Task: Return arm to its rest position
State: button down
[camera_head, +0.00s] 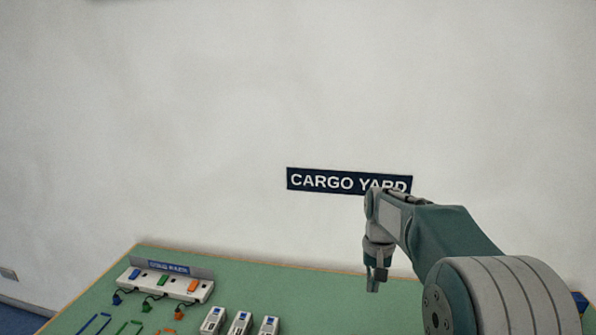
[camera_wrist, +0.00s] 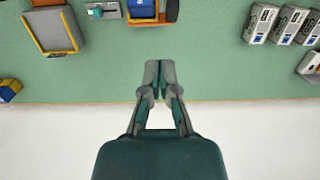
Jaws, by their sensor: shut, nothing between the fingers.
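My gripper (camera_head: 376,280) hangs from the raised arm in the head view, pointing down in front of the wall, to the right of the white boxes. In the wrist view my gripper (camera_wrist: 159,66) is shut with its fingertips together and nothing between them. It shows over the edge of the green tabletop (camera_wrist: 200,82). The table's objects lie apart from the fingers.
The green table (camera_head: 290,282) carries a white switch panel (camera_head: 165,284) and several white boxes (camera_head: 241,323). A grey tray (camera_wrist: 51,31) and an orange vehicle with a blue load (camera_wrist: 142,9) show in the wrist view. A "CARGO YARD" sign (camera_head: 325,180) hangs on the wall.

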jog(key=s+a+r+n+t, duration=0.1)
jog(key=s+r+t, duration=0.1)
jog(key=s+r, duration=0.35)
jog(key=s+r+t, duration=0.1)
jog(key=s+r, duration=0.1)
jog(key=s, duration=0.7)
jog(key=s+f+t, duration=0.2)
jog(key=s+t, duration=0.1)
jog(key=s, duration=1.1)
jog(key=shift+a+f+n, duration=0.3)
jog(key=shift+a+n, duration=0.1)
jog(key=shift+a, duration=0.05)
